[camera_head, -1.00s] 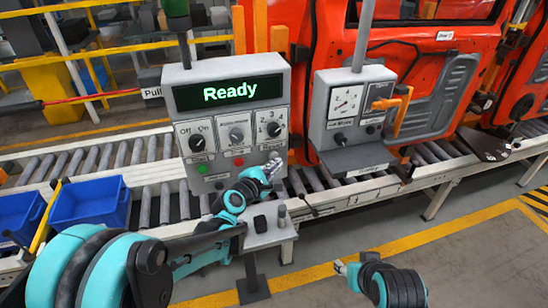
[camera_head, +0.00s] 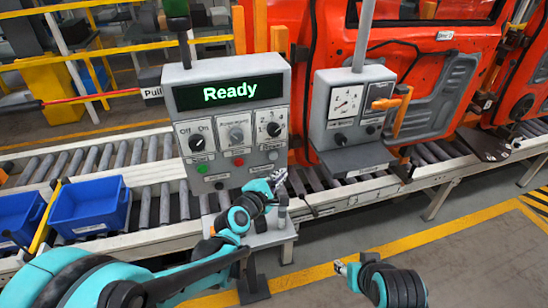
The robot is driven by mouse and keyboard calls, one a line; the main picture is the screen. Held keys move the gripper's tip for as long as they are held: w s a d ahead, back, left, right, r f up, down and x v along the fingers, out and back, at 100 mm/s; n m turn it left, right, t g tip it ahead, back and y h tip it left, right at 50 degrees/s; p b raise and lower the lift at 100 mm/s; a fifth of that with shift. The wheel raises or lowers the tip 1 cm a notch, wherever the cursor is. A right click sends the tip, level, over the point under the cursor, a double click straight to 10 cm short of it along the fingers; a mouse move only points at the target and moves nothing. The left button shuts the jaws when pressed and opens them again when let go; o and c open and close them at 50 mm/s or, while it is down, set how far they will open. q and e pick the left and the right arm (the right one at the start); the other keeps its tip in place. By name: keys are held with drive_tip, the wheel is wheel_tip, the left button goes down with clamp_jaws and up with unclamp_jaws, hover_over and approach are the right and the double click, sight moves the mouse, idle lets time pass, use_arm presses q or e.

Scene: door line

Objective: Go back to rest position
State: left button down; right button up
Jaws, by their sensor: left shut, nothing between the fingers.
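My left gripper (camera_head: 279,178) is shut and empty. It is in front of the lower right part of the grey control panel (camera_head: 228,110), whose screen reads "Ready". The panel carries several knobs and a green (camera_head: 202,168) and a red button (camera_head: 239,161). I cannot tell how far the gripper is from the panel face. My right arm shows at the bottom right, with its gripper tip (camera_head: 340,268) over the floor, too small to tell whether it is open.
A second grey box with a gauge (camera_head: 346,103) stands right of the panel. A roller conveyor (camera_head: 148,208) runs behind, with blue bins (camera_head: 90,207) at the left. Orange car doors (camera_head: 425,60) stand at the back right. Floor at the lower right is clear.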

idle(0.4)
use_arm(q)
drive_tip(key=s+a+f+m+g+y+b, duration=0.2)
drive_tip(key=s+a+f+m, duration=0.3)
drive_tip(key=s, duration=0.3)
drive_tip(key=s+a+f+m+g+y+b, duration=0.2)
drive_tip(key=s+a+f+m+b, duration=0.3)
drive_tip(key=s+a+m, duration=0.2)
drive_tip(key=s+a+f+m+g+y+b, duration=0.2)
drive_tip(key=s+a+f+m+b, duration=0.2)
drive_tip(key=s+m, duration=0.3)
drive_tip(key=s+a+f, duration=0.1)
drive_tip(key=s, duration=0.3)
drive_tip(key=shift+a+f+g+y, duration=0.35)
drive_tip(key=shift+a+g+y, duration=0.05)
idle(0.9)
